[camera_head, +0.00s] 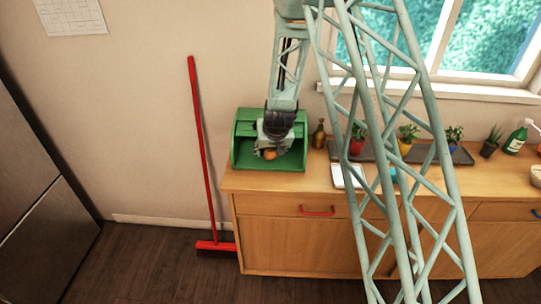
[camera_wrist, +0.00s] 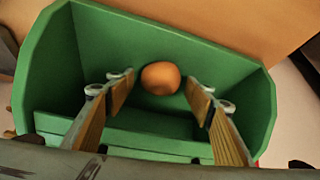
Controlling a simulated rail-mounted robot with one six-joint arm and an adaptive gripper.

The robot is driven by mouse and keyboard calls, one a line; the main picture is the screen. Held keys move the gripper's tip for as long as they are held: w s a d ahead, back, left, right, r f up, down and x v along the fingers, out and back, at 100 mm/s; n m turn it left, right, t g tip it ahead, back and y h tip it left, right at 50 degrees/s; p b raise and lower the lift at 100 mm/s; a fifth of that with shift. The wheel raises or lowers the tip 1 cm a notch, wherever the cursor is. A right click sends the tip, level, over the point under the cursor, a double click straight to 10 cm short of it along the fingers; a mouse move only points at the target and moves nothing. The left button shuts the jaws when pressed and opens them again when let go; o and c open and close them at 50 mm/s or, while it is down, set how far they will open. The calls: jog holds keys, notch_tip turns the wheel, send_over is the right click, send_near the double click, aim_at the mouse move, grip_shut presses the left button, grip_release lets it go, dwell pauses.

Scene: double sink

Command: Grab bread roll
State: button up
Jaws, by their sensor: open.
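The bread roll (camera_wrist: 160,78) is a small round orange-brown piece inside a green open-fronted box (camera_wrist: 45,80), seen in the wrist view. My gripper (camera_wrist: 160,92) is open, with one wood-toned finger on each side of the roll and a visible gap on both sides. In the head view the roll (camera_head: 269,154) shows just below my gripper (camera_head: 272,148), inside the green box (camera_head: 240,163) at the left end of the counter. The contact between the roll and the box is hard to make out.
The wooden counter (camera_head: 300,182) runs right from the box. A brown bottle (camera_head: 319,134) stands close to the box's right side. Several potted plants stand on and near a dark tray (camera_head: 375,152). A red broom (camera_head: 203,150) leans on the wall to the left.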

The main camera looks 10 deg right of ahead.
jog(key=shift+c, duration=0.2)
jog(key=c, duration=0.9)
jog(key=shift+r, duration=0.15)
jog(key=shift+r, duration=0.7)
jog(key=s, duration=0.6)
jog(key=s+a, duration=0.1)
jog(key=s, duration=1.1)
jog(key=shift+a+f+b, duration=0.15)
jog(key=shift+a+b, duration=0.15)
jog(key=shift+a, duration=0.05)
